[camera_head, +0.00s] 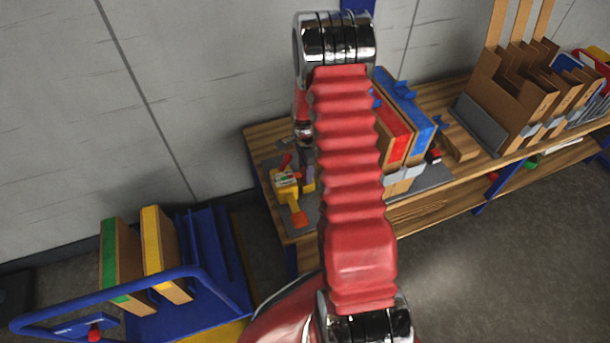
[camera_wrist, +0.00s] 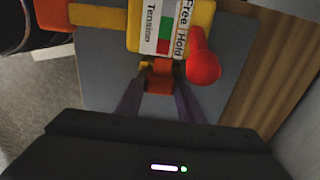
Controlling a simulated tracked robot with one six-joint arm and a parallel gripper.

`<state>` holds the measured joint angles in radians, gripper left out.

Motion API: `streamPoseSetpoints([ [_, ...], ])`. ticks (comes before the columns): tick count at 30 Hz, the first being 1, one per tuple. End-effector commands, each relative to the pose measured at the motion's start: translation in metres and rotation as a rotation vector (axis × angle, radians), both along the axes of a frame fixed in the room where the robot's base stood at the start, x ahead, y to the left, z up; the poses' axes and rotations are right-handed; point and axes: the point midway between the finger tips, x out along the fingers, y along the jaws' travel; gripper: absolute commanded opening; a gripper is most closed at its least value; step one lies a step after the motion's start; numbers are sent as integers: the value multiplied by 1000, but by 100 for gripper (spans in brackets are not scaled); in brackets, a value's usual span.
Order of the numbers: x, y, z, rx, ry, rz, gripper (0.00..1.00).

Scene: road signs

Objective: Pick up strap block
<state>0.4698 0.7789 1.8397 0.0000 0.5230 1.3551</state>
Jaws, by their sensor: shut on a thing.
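The strap block appears to be the small orange block (camera_wrist: 160,84) in the wrist view, beside a yellow tension device (camera_wrist: 148,38). My gripper (camera_wrist: 160,72) is shut on this block, with its two dark fingers on either side. The yellow device has a label reading Tension, Free and Hold, a green and red marking, and a red round-ended lever (camera_wrist: 203,66). In the head view, the yellow device (camera_head: 286,181) lies at the left end of the wooden bench, and my arm hides much of the gripper area.
The wooden bench (camera_head: 460,185) carries boxed red and blue panels (camera_head: 407,98) and a cardboard rack (camera_head: 500,95) to the right. A blue cart (camera_head: 200,315) with green- and yellow-edged boards stands at lower left. A grey wall is behind. Open floor lies at lower right.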

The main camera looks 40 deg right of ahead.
Motion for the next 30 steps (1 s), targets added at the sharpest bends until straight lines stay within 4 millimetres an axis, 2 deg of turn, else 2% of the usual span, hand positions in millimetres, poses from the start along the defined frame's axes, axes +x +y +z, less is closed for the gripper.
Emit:
streamPoseSetpoints([
  [6,0,0,0,0,0,0,11],
  [17,1,0,7,-1,-2,0,11],
  [23,1,-1,30,-2,-4,0,11],
  [30,1,-1,70,-2,-4,0,11],
])
